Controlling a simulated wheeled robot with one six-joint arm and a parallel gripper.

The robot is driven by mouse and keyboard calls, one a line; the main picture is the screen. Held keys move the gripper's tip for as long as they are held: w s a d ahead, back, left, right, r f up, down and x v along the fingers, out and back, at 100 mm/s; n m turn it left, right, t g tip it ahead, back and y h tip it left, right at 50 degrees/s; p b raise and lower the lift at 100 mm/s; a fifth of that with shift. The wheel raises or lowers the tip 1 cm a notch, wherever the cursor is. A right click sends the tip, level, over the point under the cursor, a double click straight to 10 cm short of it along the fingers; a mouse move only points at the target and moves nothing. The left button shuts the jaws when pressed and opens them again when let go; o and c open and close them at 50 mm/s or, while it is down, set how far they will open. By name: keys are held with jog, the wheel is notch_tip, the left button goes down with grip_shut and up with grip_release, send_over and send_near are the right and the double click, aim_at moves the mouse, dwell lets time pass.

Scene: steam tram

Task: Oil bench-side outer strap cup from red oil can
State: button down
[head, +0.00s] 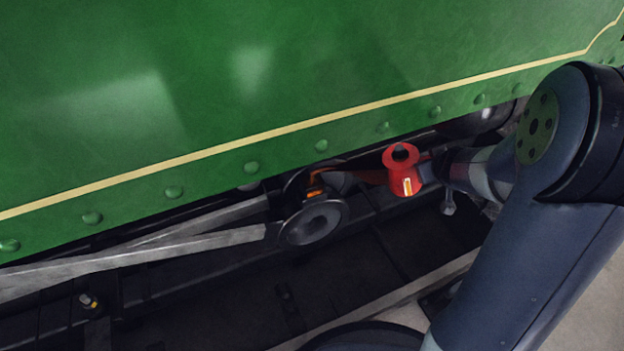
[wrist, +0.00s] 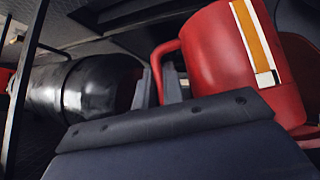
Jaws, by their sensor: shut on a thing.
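The red oil can (head: 402,178) is held below the green panel's lower edge, its spout reaching left toward a round dark strap end (head: 313,222). A small orange-yellow fitting (head: 315,186) shows at the top of that strap end, near the spout tip; I cannot tell if they touch. My gripper (head: 436,170) is at the can's right side. In the wrist view, the gripper fingers (wrist: 158,86) are shut on the handle of the can (wrist: 225,62). The can looks tilted in the wrist view. The spout tip and any oil are too small to see.
A riveted green side panel (head: 200,90) hangs close above the can. Grey rods (head: 150,245) run left from the round strap end. A dark cylinder (wrist: 85,88) lies left of the fingers in the wrist view. Another small yellow-marked fitting (head: 88,302) sits low at left.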

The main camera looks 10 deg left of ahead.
notch_tip(320, 180, down, 7)
jog(key=m+y+p, duration=0.1)
jog(key=y+p, duration=0.1)
jog(key=y, duration=0.1)
jog(key=shift+a+r+m+g, duration=0.2)
jog(key=shift+a+m+g, duration=0.1)
dwell(0.5)
dwell(0.5)
